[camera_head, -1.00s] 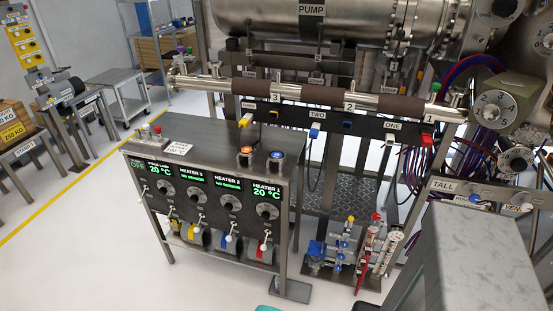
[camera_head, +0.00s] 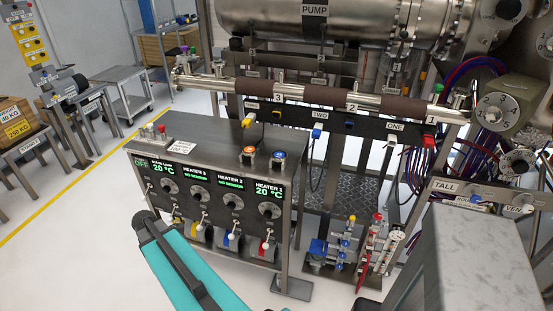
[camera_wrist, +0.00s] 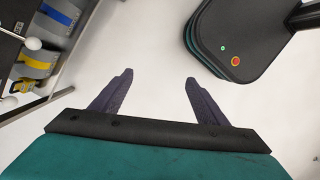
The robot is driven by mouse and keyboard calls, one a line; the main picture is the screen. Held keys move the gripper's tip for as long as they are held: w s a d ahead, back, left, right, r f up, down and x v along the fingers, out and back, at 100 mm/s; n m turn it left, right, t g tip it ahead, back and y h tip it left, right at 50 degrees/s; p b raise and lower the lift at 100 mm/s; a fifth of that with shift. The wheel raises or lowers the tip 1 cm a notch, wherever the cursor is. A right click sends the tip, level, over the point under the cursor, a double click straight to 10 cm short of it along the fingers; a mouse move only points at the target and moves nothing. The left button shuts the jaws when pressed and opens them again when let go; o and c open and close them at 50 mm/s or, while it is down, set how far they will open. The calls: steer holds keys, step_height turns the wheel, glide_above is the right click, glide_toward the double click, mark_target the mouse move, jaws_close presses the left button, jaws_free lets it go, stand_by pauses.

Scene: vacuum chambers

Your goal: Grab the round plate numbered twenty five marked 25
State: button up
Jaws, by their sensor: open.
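I cannot make out a round plate marked 25 in either view. My gripper (camera_wrist: 156,90) shows in the wrist view with its two dark fingers spread wide. It is open and empty over bare white floor. In the head view a teal part of my arm (camera_head: 195,272) reaches in from the bottom, in front of the lower left part of the heater cabinet. My arm hides part of that cabinet's lower front and the floor there.
The heater cabinet (camera_head: 215,180) stands in the middle; its blue and yellow parts show in the wrist view. Behind it is the pipe rack (camera_head: 300,93) under the pump (camera_head: 320,22). A valve stand (camera_head: 345,250) is to its right. A grey cart (camera_head: 125,95) and stands are at left. Floor at lower left is clear.

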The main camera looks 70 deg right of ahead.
steer(key=s+d+r+n+t+h+p, duration=0.1)
steer(key=s+d+r+n+h, duration=0.2)
steer(key=d+r, duration=1.8)
steer(key=s+d+r+n, duration=0.1)
steer(key=s+d+r, duration=0.6)
steer(key=r, duration=0.3)
steer(key=s+d+r+n+p, duration=0.1)
steer(key=s+d+r+n, duration=0.1)
steer(key=s+d+r, duration=0.6)
step_height(320, 180, up, 3)
steer(key=shift+s+r, duration=0.1)
steer(key=shift+s, duration=0.5)
steer(key=p, duration=0.2)
glide_toward(278, 156)
steer(key=shift+f, duration=0.95)
steer(key=shift+s+d, duration=0.1)
steer(key=shift+d, duration=0.45)
